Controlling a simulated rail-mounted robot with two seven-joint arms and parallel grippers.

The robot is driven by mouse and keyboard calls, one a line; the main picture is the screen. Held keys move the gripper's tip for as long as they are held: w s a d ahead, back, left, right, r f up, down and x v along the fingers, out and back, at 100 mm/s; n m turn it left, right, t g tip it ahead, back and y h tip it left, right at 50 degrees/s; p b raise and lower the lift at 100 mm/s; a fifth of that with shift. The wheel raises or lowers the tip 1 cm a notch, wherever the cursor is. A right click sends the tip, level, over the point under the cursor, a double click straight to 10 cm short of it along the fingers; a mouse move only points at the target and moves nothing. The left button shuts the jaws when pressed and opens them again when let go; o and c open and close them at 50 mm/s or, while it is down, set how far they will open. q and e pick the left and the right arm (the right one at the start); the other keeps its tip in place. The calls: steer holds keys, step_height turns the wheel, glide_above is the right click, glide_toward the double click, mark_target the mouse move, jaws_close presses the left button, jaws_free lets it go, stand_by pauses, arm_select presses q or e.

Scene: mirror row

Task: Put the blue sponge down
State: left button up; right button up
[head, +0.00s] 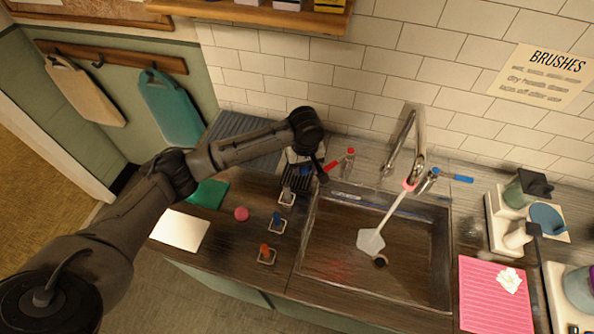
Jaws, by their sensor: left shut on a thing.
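My left gripper (303,168) is at the end of the dark arm that reaches in from the left, over the counter just left of the sink. It points down and is shut on the blue sponge (304,171). Only a small bit of blue shows at the fingers; the gripper and arm hide the rest. I cannot tell whether the sponge touches the surface below. My right gripper is not in view.
The sink (335,255) holds a pale spatula-like tool (371,241) leaning out toward the tap (400,145). Left of it are small holders with a blue (277,217) and an orange (266,249) top, a pink ball (241,214) and a green cloth (208,194). A ribbed drainer (240,125) lies behind.

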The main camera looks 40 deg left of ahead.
arm_select(q)
steer(key=a+f, duration=0.1)
steer(key=a, duration=0.1)
steer(key=shift+w+a+f, duration=0.1)
steer(key=shift+a+f, duration=0.25)
steer(key=shift+a, duration=0.05)
steer(key=shift+f, duration=2)
steer(key=shift+f, duration=0.1)
steer(key=o, duration=0.9)
step_height(320, 180, up, 12)
